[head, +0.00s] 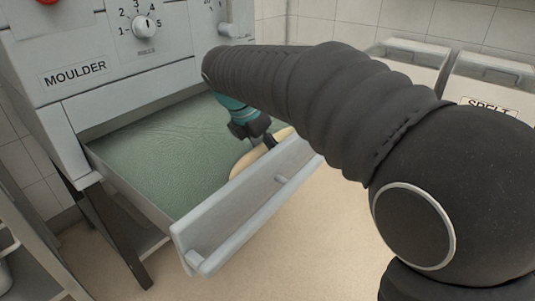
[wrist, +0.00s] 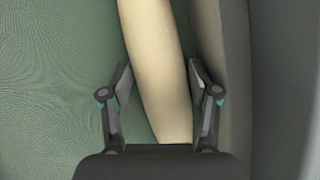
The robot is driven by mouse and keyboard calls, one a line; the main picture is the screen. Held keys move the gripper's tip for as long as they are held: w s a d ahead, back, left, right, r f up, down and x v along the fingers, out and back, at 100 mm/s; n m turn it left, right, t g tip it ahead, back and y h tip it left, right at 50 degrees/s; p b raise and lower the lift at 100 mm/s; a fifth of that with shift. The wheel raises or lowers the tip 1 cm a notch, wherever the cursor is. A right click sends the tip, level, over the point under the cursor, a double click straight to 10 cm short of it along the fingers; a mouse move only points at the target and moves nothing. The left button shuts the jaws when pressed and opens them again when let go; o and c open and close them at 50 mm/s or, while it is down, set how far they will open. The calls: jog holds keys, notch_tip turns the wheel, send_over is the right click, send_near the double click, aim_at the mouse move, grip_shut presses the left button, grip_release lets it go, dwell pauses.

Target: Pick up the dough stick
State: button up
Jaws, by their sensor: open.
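The dough stick (wrist: 157,70) is a long, pale cream roll lying on the green cloth of the moulder's tray. In the head view its visible part (head: 244,160) lies near the tray's right front corner, partly hidden by my gripper and the tray's front lip. My gripper (wrist: 160,82) is open, with one finger on each side of the stick. The wrist view does not show clearly whether the fingers touch it. In the head view my gripper (head: 268,141) points down over the stick, just behind the front lip.
The moulder (head: 105,65) stands behind the tray, with a dial on its face. The tray's raised front lip (head: 240,205) and right wall are close to my gripper. A bin labelled SPELT (head: 490,85) stands at the right. The green cloth (head: 160,150) is clear on the left.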

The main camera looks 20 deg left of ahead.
jog(key=c, duration=0.9)
jog(key=shift+r, duration=0.1)
jog(key=shift+c, duration=0.2)
